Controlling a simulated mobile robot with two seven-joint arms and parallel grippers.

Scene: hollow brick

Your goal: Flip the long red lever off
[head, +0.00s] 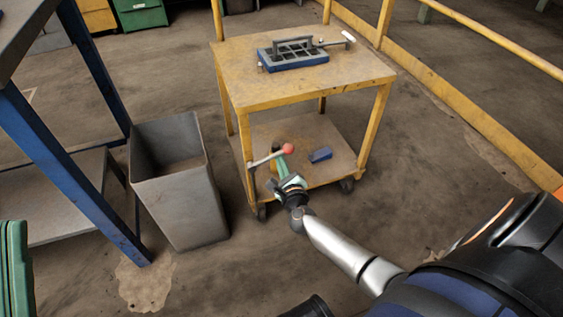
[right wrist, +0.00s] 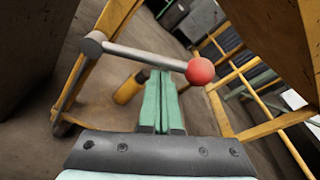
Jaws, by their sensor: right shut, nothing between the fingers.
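The lever is a long grey rod (head: 266,158) with a red ball knob (head: 288,148) at its end. It pivots at the front left leg of the yellow cart and slants slightly up to the right. In the right wrist view the rod (right wrist: 145,55) crosses ahead of the fingers, with the red knob (right wrist: 200,71) to their right. My right gripper (head: 281,159) is shut and empty, its green fingertips (right wrist: 160,75) close to the rod near the knob end. I cannot tell whether they touch it. My left gripper is not in view.
The yellow cart (head: 247,93) carries a blue and grey tool (head: 292,58) on top and a blue block (head: 320,155) on its lower shelf. A grey bin (head: 185,205) stands left of the cart. A blue-legged table (head: 60,155) is at the far left. Floor right of the cart is clear.

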